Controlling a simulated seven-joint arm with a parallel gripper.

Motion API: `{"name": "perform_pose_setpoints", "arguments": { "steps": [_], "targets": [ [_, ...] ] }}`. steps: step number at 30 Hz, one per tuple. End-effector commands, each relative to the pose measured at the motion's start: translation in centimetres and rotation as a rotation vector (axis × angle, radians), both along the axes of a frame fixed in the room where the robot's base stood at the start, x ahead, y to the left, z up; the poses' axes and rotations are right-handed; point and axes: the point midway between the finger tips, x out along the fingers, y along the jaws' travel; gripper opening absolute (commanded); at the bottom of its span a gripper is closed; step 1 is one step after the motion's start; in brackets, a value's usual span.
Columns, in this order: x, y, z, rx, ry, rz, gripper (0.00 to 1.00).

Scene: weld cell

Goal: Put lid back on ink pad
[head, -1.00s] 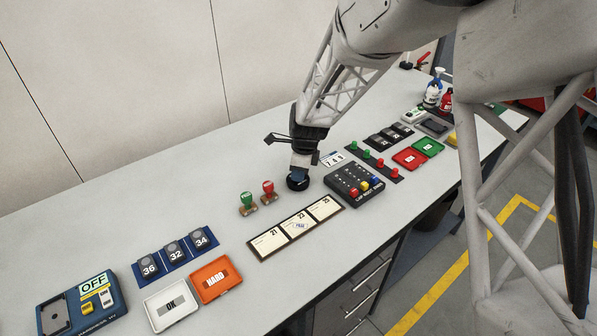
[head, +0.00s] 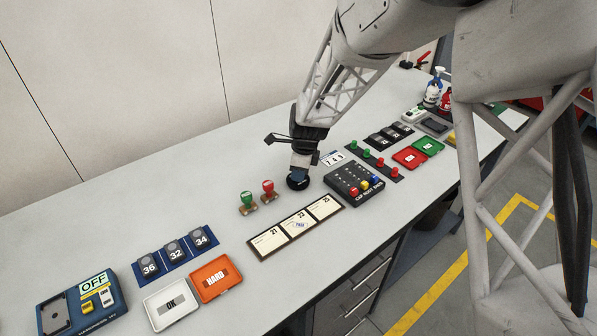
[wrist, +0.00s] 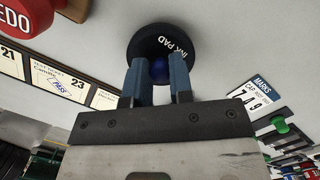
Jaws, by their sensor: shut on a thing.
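My gripper (wrist: 158,82) is shut on the blue knob (wrist: 159,70) of a round black lid marked INK PAD (wrist: 146,40). In the head view my gripper (head: 299,172) points down at the bench, and the dark round lid (head: 297,183) shows just under its fingers, at or close to the bench top. The ink pad's base cannot be told apart beneath the lid. I cannot tell whether the lid rests on it.
Green (head: 246,201) and red (head: 268,190) stamps stand left of my gripper. A black peg box (head: 354,184) and a number card (head: 332,158) are to the right. The bench behind is clear.

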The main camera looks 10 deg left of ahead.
Motion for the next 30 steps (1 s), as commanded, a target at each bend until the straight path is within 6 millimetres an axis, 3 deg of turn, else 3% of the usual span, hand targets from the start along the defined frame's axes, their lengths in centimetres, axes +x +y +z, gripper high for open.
{"name": "perform_pose_setpoints", "arguments": {
  "steps": [6,7,12,18,23,30],
  "targets": [
    [0.00,0.00,0.01,0.000,0.000,0.000,0.00],
    [0.00,0.00,0.01,0.000,0.000,0.000,0.26],
    [0.00,0.00,0.00,0.000,0.000,0.000,0.51],
    [0.00,0.00,0.00,0.000,0.000,0.000,0.53],
    [0.00,0.00,0.00,0.000,0.000,0.000,0.77],
    [0.00,0.00,0.00,0.000,0.000,0.000,0.77]
  ]
}}
